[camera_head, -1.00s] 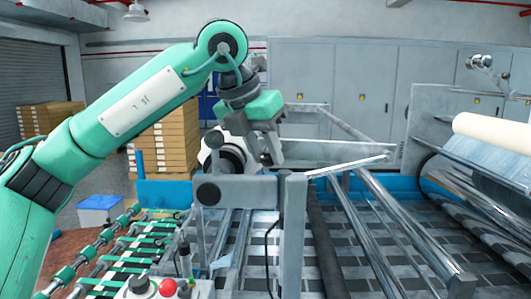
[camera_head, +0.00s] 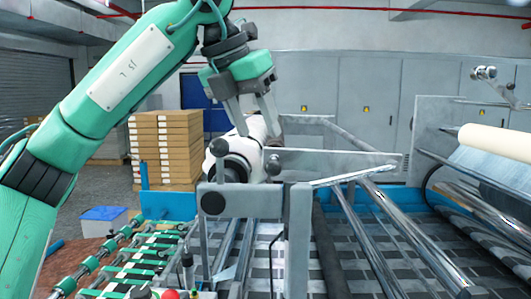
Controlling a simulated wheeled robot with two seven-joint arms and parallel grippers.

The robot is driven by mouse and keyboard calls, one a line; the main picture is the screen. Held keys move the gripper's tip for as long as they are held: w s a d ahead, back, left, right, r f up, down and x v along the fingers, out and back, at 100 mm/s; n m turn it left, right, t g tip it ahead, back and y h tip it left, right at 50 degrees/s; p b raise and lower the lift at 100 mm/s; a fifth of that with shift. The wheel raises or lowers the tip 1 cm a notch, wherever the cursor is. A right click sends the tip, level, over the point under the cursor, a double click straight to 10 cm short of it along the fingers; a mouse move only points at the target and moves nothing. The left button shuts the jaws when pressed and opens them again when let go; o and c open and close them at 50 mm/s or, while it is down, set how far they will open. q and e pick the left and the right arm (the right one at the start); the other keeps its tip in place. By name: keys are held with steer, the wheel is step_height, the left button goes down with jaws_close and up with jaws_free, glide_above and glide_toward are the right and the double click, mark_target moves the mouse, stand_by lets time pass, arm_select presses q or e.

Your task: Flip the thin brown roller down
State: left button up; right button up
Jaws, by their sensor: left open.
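My left gripper (camera_head: 253,117) is open, with its two fingers pointing down. It is over a white roll (camera_head: 258,130) with a dark round end on the left part of the machine; I cannot tell whether the fingers touch it. A thin dark roller (camera_head: 327,255) runs lengthwise through the middle of the machine, right of the grey upright post; its colour is hard to tell as brown. A thicker cream roll (camera_head: 497,140) lies at the right, apart from the gripper. My right gripper is not in view.
A grey frame post (camera_head: 298,235) and crossbar with a round dark knob (camera_head: 213,203) stand in front of the white roll. Shiny metal bars (camera_head: 375,235) run to the right. Stacked brown boxes (camera_head: 165,150) and grey cabinets (camera_head: 365,90) are behind.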

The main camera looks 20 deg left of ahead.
arm_select(q)
steer(key=v, duration=0.6)
steer(key=shift+f, duration=0.1)
